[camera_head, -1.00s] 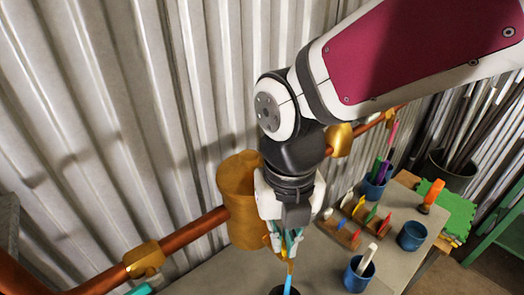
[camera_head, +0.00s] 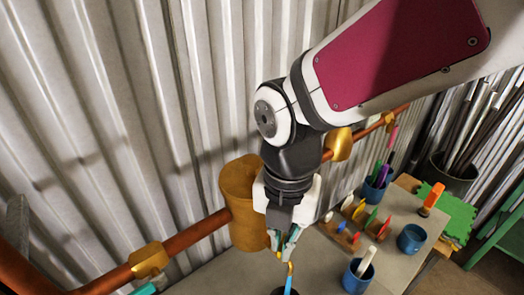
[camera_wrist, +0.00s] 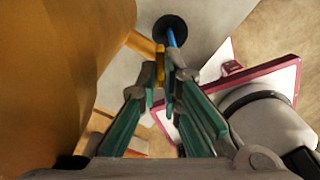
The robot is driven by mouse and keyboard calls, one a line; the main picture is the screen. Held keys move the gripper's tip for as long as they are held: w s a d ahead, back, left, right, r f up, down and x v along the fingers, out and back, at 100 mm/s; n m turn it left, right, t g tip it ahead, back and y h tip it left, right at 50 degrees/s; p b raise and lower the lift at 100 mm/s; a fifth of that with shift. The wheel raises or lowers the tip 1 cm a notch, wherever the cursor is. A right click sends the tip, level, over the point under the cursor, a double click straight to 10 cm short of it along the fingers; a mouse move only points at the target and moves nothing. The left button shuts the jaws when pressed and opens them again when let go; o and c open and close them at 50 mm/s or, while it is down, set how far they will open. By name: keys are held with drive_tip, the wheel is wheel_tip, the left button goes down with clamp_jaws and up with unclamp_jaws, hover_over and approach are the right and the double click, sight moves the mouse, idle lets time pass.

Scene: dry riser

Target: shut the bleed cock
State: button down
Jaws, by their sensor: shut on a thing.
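The large brass body (camera_head: 240,215) sits on the copper pipe along the wall. It fills the left of the wrist view (camera_wrist: 60,60). A small yellow brass stub (camera_wrist: 142,43) comes from its side; I take this for the bleed cock. My gripper (camera_head: 282,254) points down beside the brass body. In the wrist view its teal-padded fingers (camera_wrist: 164,80) are closed on the cock's yellow end piece. A blue bar (camera_wrist: 171,37) lies just beyond the fingertips, over a round black thing (camera_wrist: 171,25). How the blue bar joins the cock is hidden by the fingers.
On the bench (camera_head: 330,262) to the right stand blue cups (camera_head: 411,238) and a wooden rack (camera_head: 350,235) with colourful pieces. The corrugated wall (camera_head: 120,120) is close behind the pipe (camera_head: 195,233). A green mat (camera_head: 453,212) lies at the far right.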

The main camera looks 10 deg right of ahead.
drive_tip(key=shift+m, duration=0.9)
drive_tip(key=c, duration=1.8)
unclamp_jaws()
drive_tip(key=shift+o, duration=0.2)
wheel_tip(320, 180, up, 12)
